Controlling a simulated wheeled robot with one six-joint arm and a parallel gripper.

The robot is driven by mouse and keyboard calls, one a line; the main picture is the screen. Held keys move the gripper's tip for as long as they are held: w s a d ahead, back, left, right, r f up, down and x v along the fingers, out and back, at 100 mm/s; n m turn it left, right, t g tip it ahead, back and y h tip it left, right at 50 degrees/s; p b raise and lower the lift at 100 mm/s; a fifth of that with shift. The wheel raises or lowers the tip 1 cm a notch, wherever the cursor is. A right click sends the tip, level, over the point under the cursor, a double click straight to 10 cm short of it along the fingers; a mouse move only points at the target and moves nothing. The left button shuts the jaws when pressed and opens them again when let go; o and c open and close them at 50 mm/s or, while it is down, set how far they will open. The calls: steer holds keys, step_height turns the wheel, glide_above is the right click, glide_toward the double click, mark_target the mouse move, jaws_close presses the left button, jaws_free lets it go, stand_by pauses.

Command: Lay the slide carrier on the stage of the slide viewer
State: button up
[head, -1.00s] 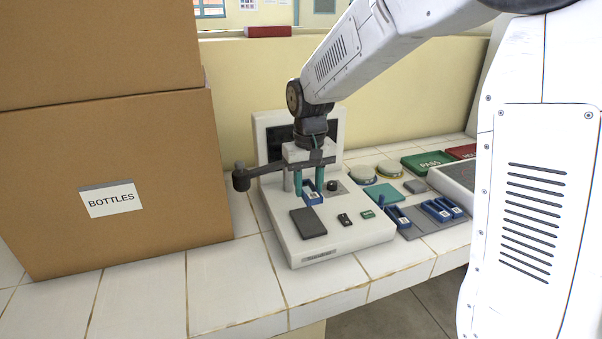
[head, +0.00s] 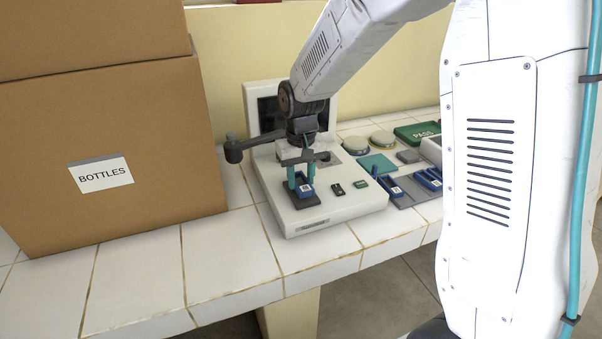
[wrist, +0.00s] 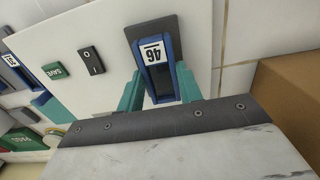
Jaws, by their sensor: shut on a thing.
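The slide viewer (head: 355,208) is a white console with a dark screen (head: 266,112) at its back and a dark square plate (head: 297,202) on its front left top. My gripper (head: 301,181) points down over this plate, its teal fingers shut on a blue slide carrier (head: 306,191). In the wrist view the carrier (wrist: 161,80) has a white label reading 46 and sits between the fingertips (wrist: 160,92). Its labelled end overlaps the dark plate (wrist: 150,28). I cannot tell whether it touches the plate or hovers just above it.
A black switch (head: 338,189) and green SAVE button (head: 361,182) lie right of the plate. Other blue carriers (head: 428,178) stand on a grey mat (head: 407,200) further right. A large BOTTLES box (head: 150,205) stands left. The tiled counter in front is bare.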

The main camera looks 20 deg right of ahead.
mark_target(301, 181)
steer(key=shift+f, duration=0.55)
stand_by(0.4)
steer(key=o, duration=1.1)
step_height(301, 181, up, 8)
steer(key=shift+f, duration=0.1)
